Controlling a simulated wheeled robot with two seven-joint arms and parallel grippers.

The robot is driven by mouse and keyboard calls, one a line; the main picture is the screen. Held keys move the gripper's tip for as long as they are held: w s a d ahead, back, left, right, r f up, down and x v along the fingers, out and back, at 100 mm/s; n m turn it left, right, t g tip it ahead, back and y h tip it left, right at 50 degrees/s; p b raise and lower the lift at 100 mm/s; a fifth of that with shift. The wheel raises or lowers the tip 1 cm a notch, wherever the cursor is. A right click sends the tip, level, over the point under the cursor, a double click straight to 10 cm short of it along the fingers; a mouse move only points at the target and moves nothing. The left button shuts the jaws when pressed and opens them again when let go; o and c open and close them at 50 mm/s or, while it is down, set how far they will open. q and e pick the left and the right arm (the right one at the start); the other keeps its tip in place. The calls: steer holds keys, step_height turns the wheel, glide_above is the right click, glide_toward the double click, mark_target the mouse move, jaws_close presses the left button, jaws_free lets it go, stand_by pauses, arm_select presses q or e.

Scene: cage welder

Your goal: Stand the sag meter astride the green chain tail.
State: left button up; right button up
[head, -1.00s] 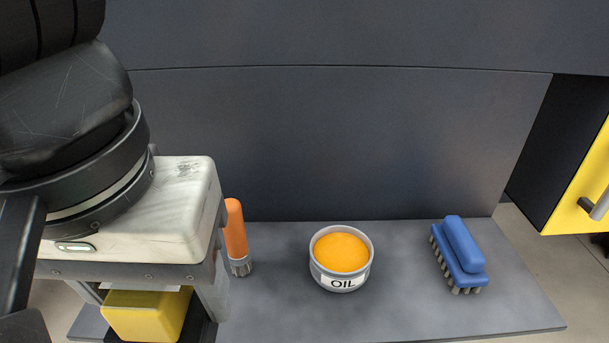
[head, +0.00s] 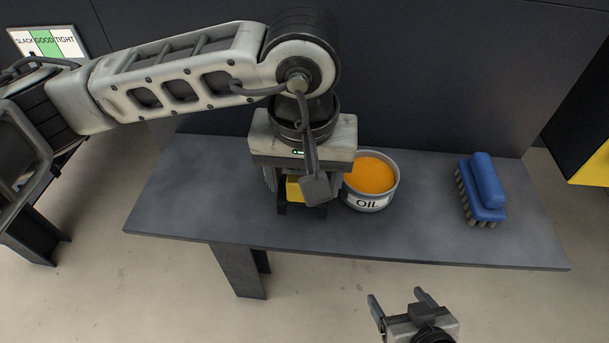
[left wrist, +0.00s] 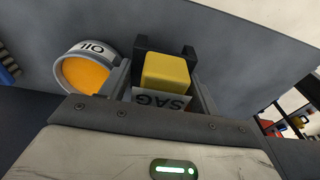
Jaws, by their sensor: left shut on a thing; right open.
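The sag meter (head: 295,188) has a yellow body, black prongs and a white SAG label. My left gripper (head: 304,192) is shut on it at the table, left of the oil tin. The gripper hides most of it in the head view; whether its prongs touch the table I cannot tell. In the left wrist view the yellow sag meter (left wrist: 166,72) sits between the jaws with its label towards me. My right gripper (head: 398,299) is open and empty in front of the table at the bottom. The green chain tail is in neither view.
An oil tin (head: 369,202) with orange contents stands close beside my left gripper. A blue brush (head: 484,188) lies on the right of the grey table (head: 190,190). The table's left part is clear. A SLACK/GOOD/TIGHT sign (head: 47,42) shows at upper left.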

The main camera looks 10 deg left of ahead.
arm_select(q)
steer(key=shift+f, duration=0.65)
steer(key=shift+f, duration=0.1)
steer(key=shift+f+b, duration=0.2)
steer(key=shift+b, duration=0.15)
steer(key=o, duration=0.6)
steer(key=shift+r, duration=0.1)
steer(key=shift+o, duration=0.2)
